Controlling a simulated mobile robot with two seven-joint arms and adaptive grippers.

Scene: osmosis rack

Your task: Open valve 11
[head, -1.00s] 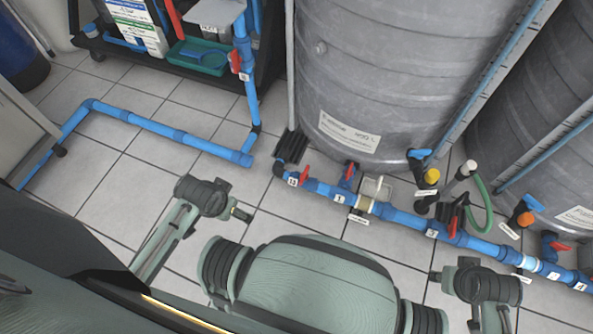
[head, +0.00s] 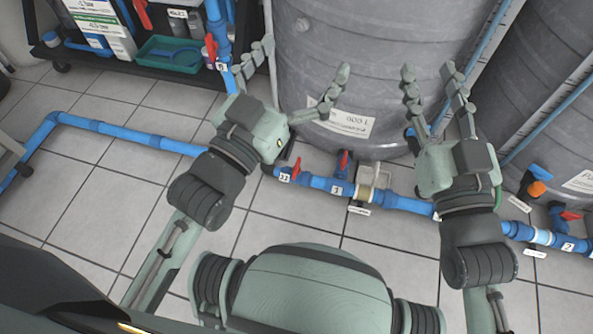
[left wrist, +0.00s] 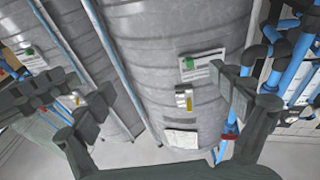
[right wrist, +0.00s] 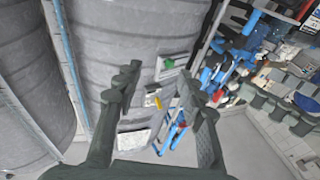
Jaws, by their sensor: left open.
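A red valve handle (head: 297,167) sits on the blue floor pipe in the head view, beside a small white label (head: 285,177) that seems to read 11. The handle stands up from the pipe at an angle. My left gripper (head: 297,80) is open and empty, in front of the grey tank and above the pipe in the picture, apart from the handle. Its spread fingers also show in the left wrist view (left wrist: 155,95). My right gripper (head: 432,80) is open and empty further right, and its fingers show in the right wrist view (right wrist: 163,90).
A second red handle (head: 344,160) is close by on the same pipe (head: 400,202), with label 1 (head: 336,190). A large grey tank (head: 365,50) stands behind. A cart (head: 110,58) with a green tray (head: 170,54) is at the upper left. Tiled floor (head: 290,215) is clear in front.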

